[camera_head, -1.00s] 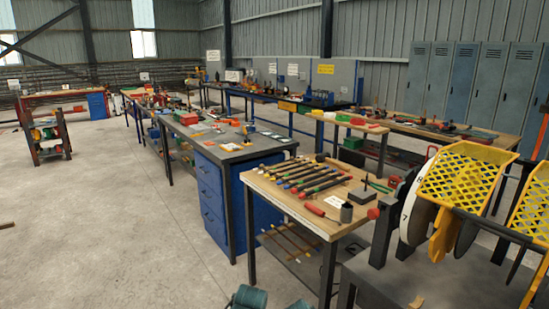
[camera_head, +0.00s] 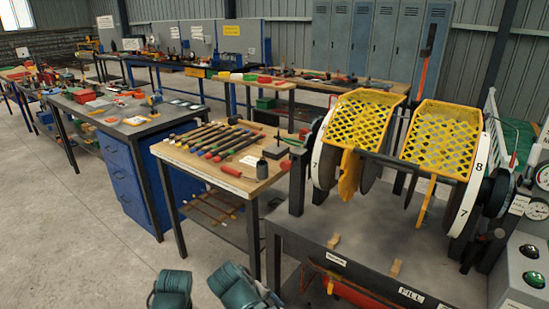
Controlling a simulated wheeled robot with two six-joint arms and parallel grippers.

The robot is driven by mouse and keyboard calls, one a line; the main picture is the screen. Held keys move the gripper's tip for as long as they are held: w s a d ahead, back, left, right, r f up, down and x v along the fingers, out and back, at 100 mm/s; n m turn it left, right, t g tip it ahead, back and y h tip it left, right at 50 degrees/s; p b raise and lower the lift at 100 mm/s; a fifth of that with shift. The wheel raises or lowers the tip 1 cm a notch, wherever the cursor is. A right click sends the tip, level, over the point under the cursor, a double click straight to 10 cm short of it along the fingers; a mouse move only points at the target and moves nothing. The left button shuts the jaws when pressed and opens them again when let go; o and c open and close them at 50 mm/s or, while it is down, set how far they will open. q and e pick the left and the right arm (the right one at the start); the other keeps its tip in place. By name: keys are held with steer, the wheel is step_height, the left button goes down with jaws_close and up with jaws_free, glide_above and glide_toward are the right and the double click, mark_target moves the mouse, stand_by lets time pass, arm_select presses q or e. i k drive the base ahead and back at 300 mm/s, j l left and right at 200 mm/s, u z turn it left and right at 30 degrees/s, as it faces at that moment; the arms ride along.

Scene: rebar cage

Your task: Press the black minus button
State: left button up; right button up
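I cannot make out a black minus button in the head view. A grey control box (camera_head: 507,270) stands at the lower right edge, cut off by the frame, with round green buttons or lamps (camera_head: 532,280) on its face. Above it are white round dials (camera_head: 537,210) and dark round parts too small to tell apart. Neither of my grippers is in view.
A grinder-like machine with yellow mesh guards (camera_head: 445,140) and numbered white discs stands on a dark bench (camera_head: 400,255). A wooden table (camera_head: 215,170) with several tools is left of it. Open concrete floor (camera_head: 70,230) is at left.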

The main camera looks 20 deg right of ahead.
mark_target(531, 249)
steer(key=z, duration=1.45)
